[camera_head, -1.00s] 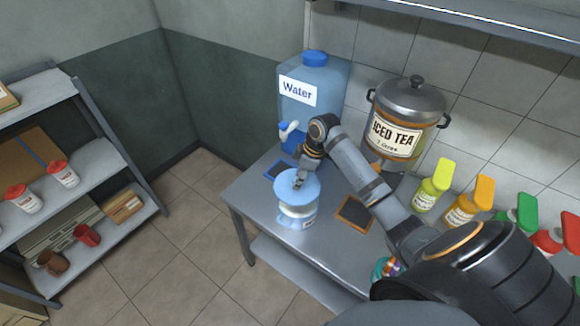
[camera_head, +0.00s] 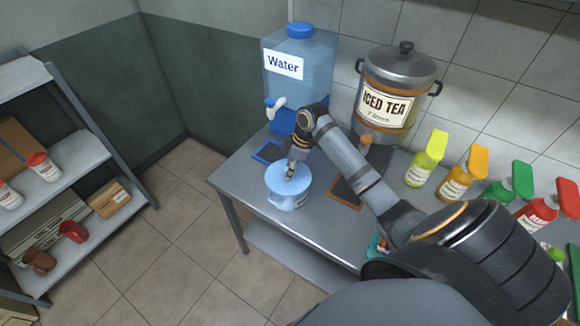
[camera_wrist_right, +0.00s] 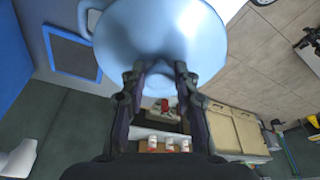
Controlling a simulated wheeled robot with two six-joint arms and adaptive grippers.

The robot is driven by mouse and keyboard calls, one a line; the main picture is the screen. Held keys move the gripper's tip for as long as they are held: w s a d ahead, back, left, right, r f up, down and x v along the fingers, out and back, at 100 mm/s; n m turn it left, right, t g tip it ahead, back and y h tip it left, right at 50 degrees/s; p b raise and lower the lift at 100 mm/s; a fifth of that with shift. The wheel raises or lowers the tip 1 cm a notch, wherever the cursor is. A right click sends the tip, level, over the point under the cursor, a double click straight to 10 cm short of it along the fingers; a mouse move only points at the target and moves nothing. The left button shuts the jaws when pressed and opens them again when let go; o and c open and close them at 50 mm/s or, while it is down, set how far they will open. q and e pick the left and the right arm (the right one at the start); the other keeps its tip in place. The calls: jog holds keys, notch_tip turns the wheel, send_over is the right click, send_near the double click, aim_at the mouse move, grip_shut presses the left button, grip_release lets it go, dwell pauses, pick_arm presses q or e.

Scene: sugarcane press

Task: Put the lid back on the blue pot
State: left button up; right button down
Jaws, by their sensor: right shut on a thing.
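The light-blue pot (camera_head: 291,203) stands on the metal table near its front left corner. Its light-blue lid (camera_head: 277,178) is level over the pot's mouth, with no clear gap between lid and rim. My right gripper (camera_head: 290,173) is above the lid's middle, shut on the lid's knob; its fingers hide most of the knob. In the right wrist view the lid (camera_wrist_right: 160,25) fills the top, with the fingertips (camera_wrist_right: 160,70) at it and a pot handle (camera_wrist_right: 84,20) at left. I cannot tell whether the lid is fully seated. My left gripper is not in view.
A water dispenser (camera_head: 300,75) and an iced tea urn (camera_head: 388,100) stand behind. Dark, framed mats (camera_head: 345,192) lie on the table. Several sauce bottles (camera_head: 427,160) line the right. A shelf rack (camera_head: 85,150) stands at far left, across open floor.

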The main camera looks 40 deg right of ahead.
jog(key=shift+f, duration=0.1)
pick_arm(q)
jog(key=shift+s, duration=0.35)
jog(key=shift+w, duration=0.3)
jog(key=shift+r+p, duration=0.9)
jog(key=shift+p, duration=0.05)
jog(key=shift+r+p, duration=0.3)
pick_arm(e)
jog(key=shift+f, duration=0.1)
dwell(0.8)
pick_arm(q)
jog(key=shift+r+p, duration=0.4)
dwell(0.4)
pick_arm(e)
jog(key=c, duration=0.9)
grip_release()
